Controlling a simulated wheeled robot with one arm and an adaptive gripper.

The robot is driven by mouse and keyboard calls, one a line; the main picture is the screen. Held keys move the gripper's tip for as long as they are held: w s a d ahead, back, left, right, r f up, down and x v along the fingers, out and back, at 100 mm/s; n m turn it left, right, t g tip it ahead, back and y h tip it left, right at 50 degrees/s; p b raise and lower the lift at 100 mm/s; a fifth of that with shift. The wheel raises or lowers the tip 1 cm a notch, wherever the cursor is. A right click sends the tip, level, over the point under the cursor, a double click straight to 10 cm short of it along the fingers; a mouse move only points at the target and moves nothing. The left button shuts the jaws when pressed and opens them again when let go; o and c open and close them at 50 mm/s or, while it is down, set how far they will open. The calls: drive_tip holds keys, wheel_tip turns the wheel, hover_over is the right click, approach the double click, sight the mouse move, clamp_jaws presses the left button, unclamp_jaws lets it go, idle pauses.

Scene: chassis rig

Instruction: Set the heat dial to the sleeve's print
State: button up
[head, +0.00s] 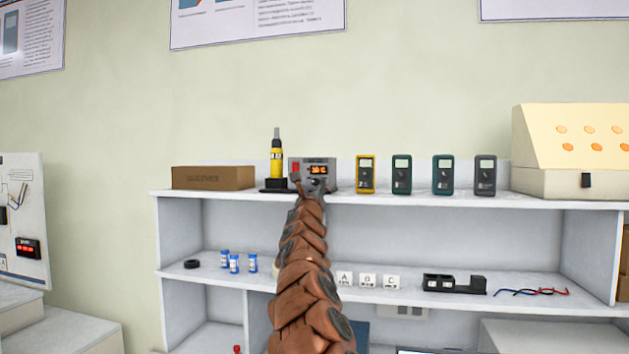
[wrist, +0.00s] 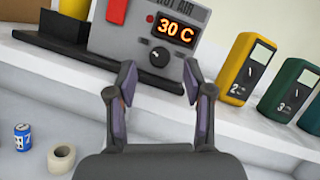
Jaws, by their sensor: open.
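The grey hot air station (head: 328,171) stands on the top shelf, with a lit orange display that reads 30 C in the wrist view (wrist: 175,30). Its round black heat dial (wrist: 160,56) sits below the display, with a light pointer mark on it. My gripper (wrist: 157,80) is open and empty, its two fingertips apart just below and in front of the dial. In the head view my gripper (head: 312,186) covers the lower front of the station. A brown box marked SLEEVES (head: 213,178) stands at the left; no temperature print is readable on it.
A yellow hot air handpiece (head: 276,160) stands left of the station. Several meters stand to the right, a yellow one (head: 365,174) nearest. Blue cans (head: 234,263) and white A, B, C blocks (head: 367,280) are on the lower shelf.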

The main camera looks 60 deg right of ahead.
sight(316, 182)
drive_tip(key=shift+w+d+r+p, duration=0.35)
drive_tip(key=shift+d+r+p, duration=0.05)
drive_tip(key=shift+p, duration=0.1)
drive_tip(key=shift+p+x, duration=0.7)
drive_tip(key=shift+x, duration=0.1)
drive_tip(key=shift+d+f, duration=0.15)
clamp_jaws()
